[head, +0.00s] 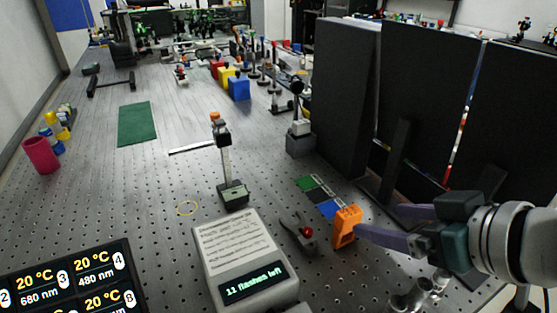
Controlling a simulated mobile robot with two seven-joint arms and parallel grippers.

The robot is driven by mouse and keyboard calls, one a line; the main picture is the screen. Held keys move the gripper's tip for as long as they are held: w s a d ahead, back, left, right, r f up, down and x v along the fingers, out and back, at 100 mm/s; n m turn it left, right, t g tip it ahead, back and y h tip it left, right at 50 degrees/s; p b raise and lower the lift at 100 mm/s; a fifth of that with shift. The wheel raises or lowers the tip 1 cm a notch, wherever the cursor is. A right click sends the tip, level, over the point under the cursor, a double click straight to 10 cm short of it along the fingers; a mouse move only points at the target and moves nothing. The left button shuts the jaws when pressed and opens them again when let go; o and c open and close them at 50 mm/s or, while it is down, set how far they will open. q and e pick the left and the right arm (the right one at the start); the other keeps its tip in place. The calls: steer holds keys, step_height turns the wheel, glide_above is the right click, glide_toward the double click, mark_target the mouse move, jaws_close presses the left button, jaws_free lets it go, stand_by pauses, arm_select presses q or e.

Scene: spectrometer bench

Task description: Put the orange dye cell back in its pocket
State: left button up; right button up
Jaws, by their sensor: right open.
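An orange block with dark openings in its front (346,229), which may be the orange dye cell, stands on the bench right of centre. It is at the near end of a row of green, dark and blue patches (323,197). I cannot tell whether it sits in a pocket. A small orange piece (215,116) also tops a post stand (227,165) near the centre. My right gripper (366,219) is open, its purple-grey fingers reaching in from the right. One fingertip is close beside the orange block; contact is unclear. My left gripper is out of view.
A grey box reading "11 flashes left" (245,265) and dark pliers-like tool with a red spot (300,233) lie left of the block. Tall black panels (425,100) stand behind my right gripper. Bench around the green mat (134,123) is mostly clear.

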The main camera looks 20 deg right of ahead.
mark_target(354, 217)
steer(key=shift+a+b+x, duration=0.2)
steer(key=shift+x, duration=1.4)
steer(key=shift+a+b+x, duration=0.15)
steer(key=shift+a+x, duration=0.05)
steer(key=shift+x, duration=1.4)
steer(key=shift+c, duration=0.2)
jaws_close()
